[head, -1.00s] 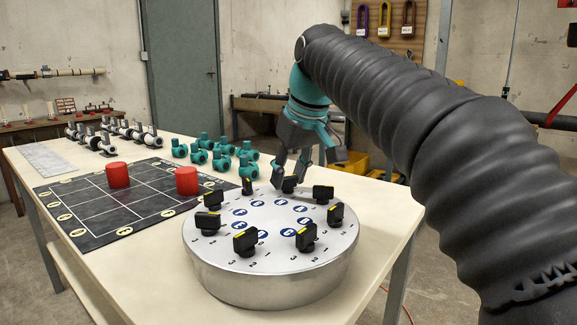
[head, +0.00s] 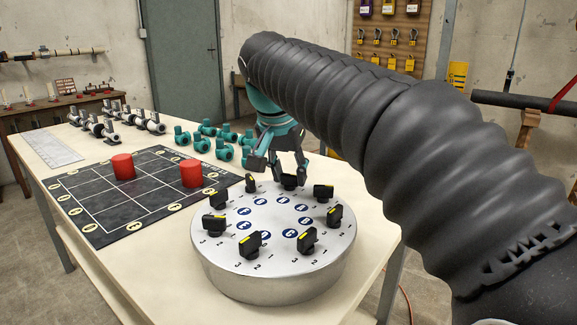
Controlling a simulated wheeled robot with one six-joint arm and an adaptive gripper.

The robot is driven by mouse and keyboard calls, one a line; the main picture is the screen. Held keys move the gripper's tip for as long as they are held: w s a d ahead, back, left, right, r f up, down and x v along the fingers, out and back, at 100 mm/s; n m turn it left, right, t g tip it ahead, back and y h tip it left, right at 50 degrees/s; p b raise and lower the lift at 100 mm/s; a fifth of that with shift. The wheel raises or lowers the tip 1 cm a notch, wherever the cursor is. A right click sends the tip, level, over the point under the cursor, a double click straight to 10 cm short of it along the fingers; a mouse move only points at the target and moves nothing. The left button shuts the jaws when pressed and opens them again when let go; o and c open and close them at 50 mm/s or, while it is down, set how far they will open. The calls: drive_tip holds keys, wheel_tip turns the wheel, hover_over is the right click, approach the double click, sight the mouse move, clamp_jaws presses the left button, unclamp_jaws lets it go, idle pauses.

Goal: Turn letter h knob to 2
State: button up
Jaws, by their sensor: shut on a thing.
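A round silver dial plate (head: 275,283) stands on the table with a ring of black knobs, each with a yellow pointer mark. Blue letter discs (head: 289,233) lie inside the ring and small numbers outside it. The letters are mostly too small to read, so I cannot tell which knob is h by its disc. My gripper (head: 289,172) points down at the far side of the ring. It is shut on the back black knob (head: 289,183), whose upper part and pointer are partly hidden by the fingers.
Neighbouring knobs (head: 323,193) and (head: 251,183) stand close on both sides. A black grid mat (head: 105,228) with two red cylinders (head: 122,167) lies left. Teal valves (head: 202,143) stand behind the plate. My arm crosses the right side of the view.

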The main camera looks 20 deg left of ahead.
drive_tip(key=m+h, duration=0.1)
drive_tip(key=m, duration=0.3)
drive_tip(key=shift+w+a+m+g+h, duration=0.1)
drive_tip(key=shift+a+m+g+h, duration=0.05)
drive_tip(key=shift+m+g+h, duration=0.75)
drive_tip(key=shift+m+h, duration=0.2)
drive_tip(key=shift+m, duration=1.5)
drive_tip(key=o, duration=1.1)
drive_tip(key=shift+a, duration=0.1)
drive_tip(key=shift+o, duration=0.2)
drive_tip(key=shift+w, duration=0.1)
